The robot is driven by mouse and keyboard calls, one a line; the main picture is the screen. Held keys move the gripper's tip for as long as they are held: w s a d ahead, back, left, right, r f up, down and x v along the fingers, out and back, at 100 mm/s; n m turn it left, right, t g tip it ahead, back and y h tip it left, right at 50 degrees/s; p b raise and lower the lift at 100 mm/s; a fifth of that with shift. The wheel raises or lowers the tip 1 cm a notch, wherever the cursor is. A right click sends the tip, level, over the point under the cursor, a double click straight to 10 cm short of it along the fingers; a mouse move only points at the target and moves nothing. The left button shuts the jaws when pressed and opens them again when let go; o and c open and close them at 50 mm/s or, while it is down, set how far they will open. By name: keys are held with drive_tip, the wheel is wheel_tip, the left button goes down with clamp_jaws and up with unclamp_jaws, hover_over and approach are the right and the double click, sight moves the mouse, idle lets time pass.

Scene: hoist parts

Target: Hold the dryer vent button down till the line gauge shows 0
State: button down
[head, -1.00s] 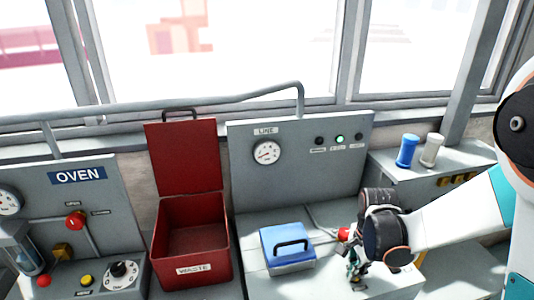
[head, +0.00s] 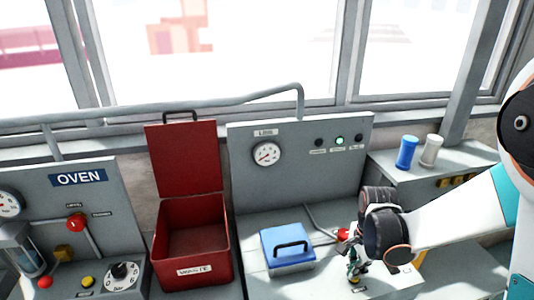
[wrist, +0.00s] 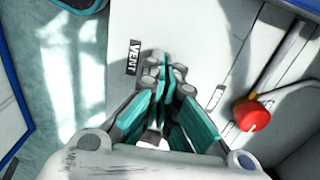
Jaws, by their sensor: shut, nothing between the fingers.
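The round white LINE gauge (head: 266,153) is on the grey dryer panel in the head view. Its needle appears to point to the lower left, but the numbers are too small to read. My gripper (head: 354,278) points down at the dryer's front ledge. In the wrist view, my gripper (wrist: 163,72) is shut and empty, with its fingertips beside the VENT label (wrist: 133,57). The vent button cannot be seen; the fingertips cover the spot next to the label. I cannot tell whether they are pressing it.
A red valve knob (wrist: 252,115) on a pipe is close to the right of my gripper. A green lamp (head: 340,141) is lit on the panel.

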drive_tip(key=shift+r+p, duration=1.9)
drive_tip(key=shift+r, duration=1.15)
drive_tip(key=shift+s, duration=0.1)
drive_tip(key=s+d+r+p, duration=0.2)
drive_tip(key=s+d+r, duration=0.1)
drive_tip(key=s, duration=0.6)
drive_tip(key=shift+s, duration=0.2)
drive_tip(key=c, duration=2.4)
unclamp_jaws()
